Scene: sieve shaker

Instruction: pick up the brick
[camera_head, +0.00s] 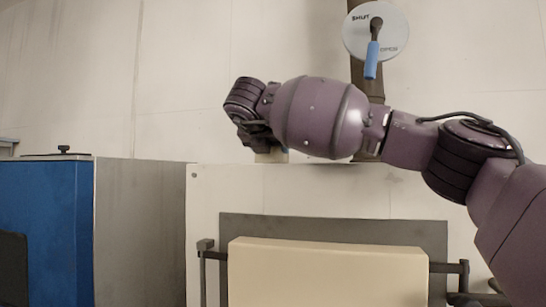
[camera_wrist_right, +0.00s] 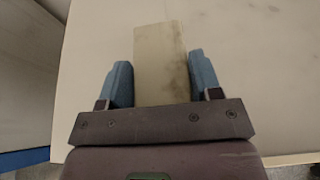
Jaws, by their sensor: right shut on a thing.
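The brick (camera_wrist_right: 160,55) is a pale, greyish-beige block with darker smudges. In the wrist view it stands between the two blue fingers of my right gripper (camera_wrist_right: 161,75), which is shut on its sides. In the head view my right arm reaches in from the right, and its gripper (camera_head: 258,142) points down at the top of a white cabinet. Only a small beige part of the brick (camera_head: 270,156) shows under it there. The wrist hides the rest. I cannot tell whether the brick touches the surface below. My left gripper is not in view.
The white cabinet (camera_head: 205,215) has a large cream block (camera_head: 325,270) on its front, between dark brackets. A blue and grey cabinet (camera_head: 140,225) stands at the left. A round SHUT/OPEN dial (camera_head: 395,32) with a blue handle (camera_head: 371,60) is on a pipe behind my arm.

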